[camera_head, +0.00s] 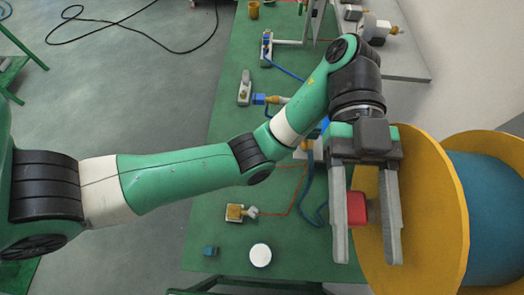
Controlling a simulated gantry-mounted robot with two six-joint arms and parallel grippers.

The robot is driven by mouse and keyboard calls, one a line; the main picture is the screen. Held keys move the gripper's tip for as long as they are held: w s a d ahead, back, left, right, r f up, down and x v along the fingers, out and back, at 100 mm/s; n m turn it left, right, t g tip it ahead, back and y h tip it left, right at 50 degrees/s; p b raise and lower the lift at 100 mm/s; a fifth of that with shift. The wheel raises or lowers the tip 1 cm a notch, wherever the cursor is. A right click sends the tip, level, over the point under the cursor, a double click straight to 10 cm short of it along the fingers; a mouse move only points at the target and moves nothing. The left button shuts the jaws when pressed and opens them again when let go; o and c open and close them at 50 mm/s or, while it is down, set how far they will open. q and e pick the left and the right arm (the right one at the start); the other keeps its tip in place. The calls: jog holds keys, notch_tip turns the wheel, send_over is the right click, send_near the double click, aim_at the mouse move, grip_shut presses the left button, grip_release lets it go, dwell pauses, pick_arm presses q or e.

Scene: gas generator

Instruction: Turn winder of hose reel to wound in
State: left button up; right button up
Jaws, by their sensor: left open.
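The hose reel (422,165) stands at the right, with yellow round flanges and a blue drum (500,210) between them. The red winder handle (357,208) shows in front of the near flange. My left gripper (367,255) points down the picture, its two grey fingers apart. The red handle lies between the fingers, partly hidden behind the right one; I cannot tell whether either finger touches it. The winder's link to the reel is mostly hidden. My right gripper is not in view.
A green table (200,238) runs under the arm. On it lie a white round piece (260,255), a small teal cube (210,251), a brass fitting (236,212) and blue hoses. A grey panel (415,65) is at the back right. A black cable (150,38) lies on the floor.

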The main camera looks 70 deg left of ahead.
pick_arm(q)
jog(key=s+d+r+p, duration=0.1)
jog(key=s+r+p, duration=0.8)
jog(key=s, duration=0.5)
jog(key=shift+r, duration=0.65)
